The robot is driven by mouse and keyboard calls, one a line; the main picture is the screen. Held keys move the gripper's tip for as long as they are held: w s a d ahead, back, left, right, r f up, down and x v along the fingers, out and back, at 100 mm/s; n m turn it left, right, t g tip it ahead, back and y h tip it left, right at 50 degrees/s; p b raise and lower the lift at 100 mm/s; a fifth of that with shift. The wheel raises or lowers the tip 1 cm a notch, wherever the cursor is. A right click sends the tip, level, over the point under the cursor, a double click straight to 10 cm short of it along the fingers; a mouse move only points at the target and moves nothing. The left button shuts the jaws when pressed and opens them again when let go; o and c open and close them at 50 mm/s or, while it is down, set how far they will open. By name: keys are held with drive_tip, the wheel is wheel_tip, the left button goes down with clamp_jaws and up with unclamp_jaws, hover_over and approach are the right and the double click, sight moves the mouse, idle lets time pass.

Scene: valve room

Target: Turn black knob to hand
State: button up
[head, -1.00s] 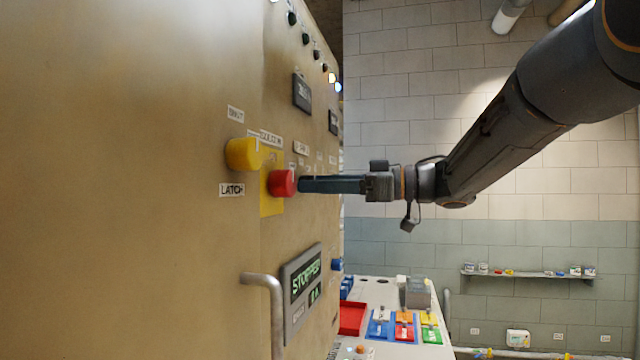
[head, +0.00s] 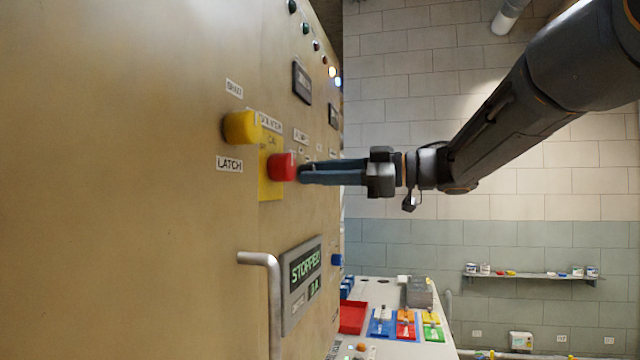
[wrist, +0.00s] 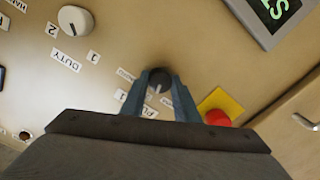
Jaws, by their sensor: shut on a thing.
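The black knob (wrist: 160,78) is on the beige panel in the wrist view, with a light pointer line on its face. My gripper (wrist: 160,92) has its two blue-grey fingers on either side of the knob and is shut on it. In the head view my gripper (head: 308,173) reaches the panel just right of the red button; the black knob is mostly hidden there behind the fingers. Small labels sit around the knob, partly covered, so I cannot read its setting for certain.
The red button (head: 282,167) on its yellow plate (head: 270,190) is close beside my fingers. A yellow knob (head: 241,127), a display reading STOPPED (head: 304,268) and a handle (head: 268,285) project nearby. A white knob (wrist: 75,19) marked DUTY is at upper left in the wrist view.

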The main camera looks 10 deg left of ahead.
drive_tip(key=n+b, duration=0.4)
drive_tip(key=shift+n, duration=0.3)
idle(0.3)
drive_tip(key=o, duration=1.1)
drive_tip(key=shift+c, duration=0.2)
drive_tip(key=shift+d, duration=0.1)
drive_tip(key=s+d+b, duration=0.1)
drive_tip(key=d+b, duration=0.1)
drive_tip(key=d, duration=0.5)
drive_tip(key=shift+d, duration=0.3)
drive_tip(key=shift+r, duration=0.1)
